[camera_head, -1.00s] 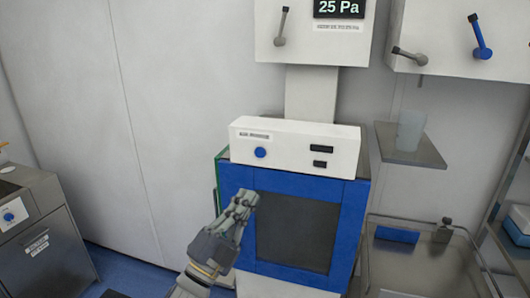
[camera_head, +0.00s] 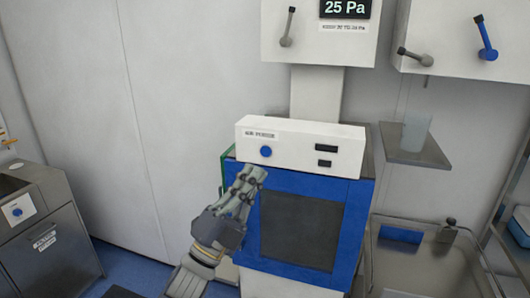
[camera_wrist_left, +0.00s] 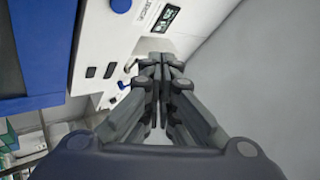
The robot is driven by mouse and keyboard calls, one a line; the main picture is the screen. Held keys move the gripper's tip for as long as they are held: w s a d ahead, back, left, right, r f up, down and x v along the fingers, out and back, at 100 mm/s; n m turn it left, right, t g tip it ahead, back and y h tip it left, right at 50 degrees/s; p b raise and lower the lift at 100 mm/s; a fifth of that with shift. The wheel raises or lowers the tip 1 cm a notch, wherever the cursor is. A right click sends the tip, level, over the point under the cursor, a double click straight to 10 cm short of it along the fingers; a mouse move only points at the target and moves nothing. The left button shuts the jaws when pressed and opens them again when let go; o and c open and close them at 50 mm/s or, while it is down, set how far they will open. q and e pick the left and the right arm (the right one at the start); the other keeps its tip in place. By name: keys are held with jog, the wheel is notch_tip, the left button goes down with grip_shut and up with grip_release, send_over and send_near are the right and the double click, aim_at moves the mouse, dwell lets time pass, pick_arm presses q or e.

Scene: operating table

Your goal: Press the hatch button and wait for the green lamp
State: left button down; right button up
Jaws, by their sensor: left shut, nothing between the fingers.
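The round blue button (camera_head: 266,151) sits on the left part of the white control panel (camera_head: 300,160), above the blue-framed hatch door (camera_head: 246,228) with its dark window. Two small dark displays (camera_head: 326,147) are on the panel's right; no green light shows. My left gripper (camera_head: 256,174) is shut and empty, its fingertips just below the button and apart from it. It also shows in the left wrist view (camera_wrist_left: 160,62), with the blue button (camera_wrist_left: 121,4) at the top edge. My right gripper is not in view.
A pressure display (camera_head: 345,9) reads 25 Pa above the hatch. A shelf (camera_head: 425,153) with a translucent cup (camera_head: 416,132) is to the right, above a steel basin (camera_head: 400,270). A steel cabinet (camera_head: 50,240) stands at left.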

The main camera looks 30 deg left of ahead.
aim_at(266, 152)
pick_arm(q)
jog(key=shift+h, duration=0.3)
jog(key=w, duration=0.2)
jog(key=w+a, duration=0.1)
jog(key=w, duration=0.3)
jog(key=shift+w+a+b, duration=0.25)
jog(key=shift+w+b, duration=0.1)
jog(key=shift+w, duration=0.15)
dwell(0.8)
jog(key=shift+w+a, duration=0.1)
jog(key=shift+w, duration=0.15)
jog(key=shift+w+a, duration=0.1)
jog(key=shift+w, duration=0.2)
dwell(0.7)
jog(key=shift+s, duration=0.1)
jog(key=shift+s+d, duration=0.2)
jog(key=shift+s, duration=0.5)
